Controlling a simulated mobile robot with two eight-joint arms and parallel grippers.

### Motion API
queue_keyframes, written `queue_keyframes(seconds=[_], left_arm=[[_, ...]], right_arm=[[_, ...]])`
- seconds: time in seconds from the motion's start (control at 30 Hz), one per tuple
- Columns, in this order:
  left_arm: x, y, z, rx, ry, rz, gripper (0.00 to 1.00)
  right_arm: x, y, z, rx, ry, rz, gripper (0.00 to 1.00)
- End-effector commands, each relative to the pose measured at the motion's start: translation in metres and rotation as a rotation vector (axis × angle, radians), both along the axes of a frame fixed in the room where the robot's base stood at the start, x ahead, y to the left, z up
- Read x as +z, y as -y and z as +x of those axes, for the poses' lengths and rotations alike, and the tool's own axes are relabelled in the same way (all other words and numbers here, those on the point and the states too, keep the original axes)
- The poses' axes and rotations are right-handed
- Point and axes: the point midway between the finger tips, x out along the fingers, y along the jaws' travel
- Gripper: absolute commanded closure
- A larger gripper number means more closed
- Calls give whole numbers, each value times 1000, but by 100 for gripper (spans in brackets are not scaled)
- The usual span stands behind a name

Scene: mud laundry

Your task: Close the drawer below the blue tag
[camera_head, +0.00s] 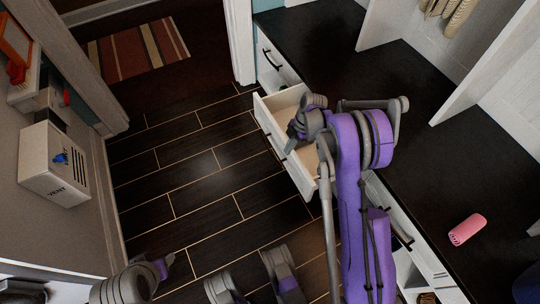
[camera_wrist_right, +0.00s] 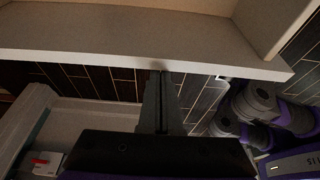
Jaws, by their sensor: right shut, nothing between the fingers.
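A white drawer (camera_head: 272,124) with a dark handle stands pulled out from the bench in the head view. Its pale inside is partly hidden by my right arm. My right gripper (camera_head: 291,146) is shut and empty at the drawer's front panel. In the right wrist view the shut fingers (camera_wrist_right: 161,82) reach to the edge of a pale panel (camera_wrist_right: 120,40), which appears to be the drawer front; I cannot tell whether they touch it. I make out no blue tag on the bench. My left gripper is not clearly in view.
The dark bench top (camera_head: 330,42) has upright white dividers and a pink object (camera_head: 467,229). Another drawer front (camera_head: 275,62) lies beyond the open one. A VENT box (camera_head: 50,170) with a small blue item hangs on the left wall. The dark tiled floor (camera_head: 195,160) is clear.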

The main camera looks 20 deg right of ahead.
Motion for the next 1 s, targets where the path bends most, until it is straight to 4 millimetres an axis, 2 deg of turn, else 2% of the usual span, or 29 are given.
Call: queue_keyframes(seconds=[0.03,0.1,0.5,0.73,1.0], left_arm=[[0,0,0,0,0,0,50],[0,0,0,0,0,0,50],[-1,0,0,0,0,0,50],[-2,0,0,0,-1,0,50],[-3,0,0,0,-1,0,50]], right_arm=[[-1,18,0,-5,-1,-3,100],[0,38,1,-5,0,-3,100],[0,143,4,-4,0,-3,100],[-1,184,6,-2,-1,-1,100],[0,207,7,0,0,-1,100]])
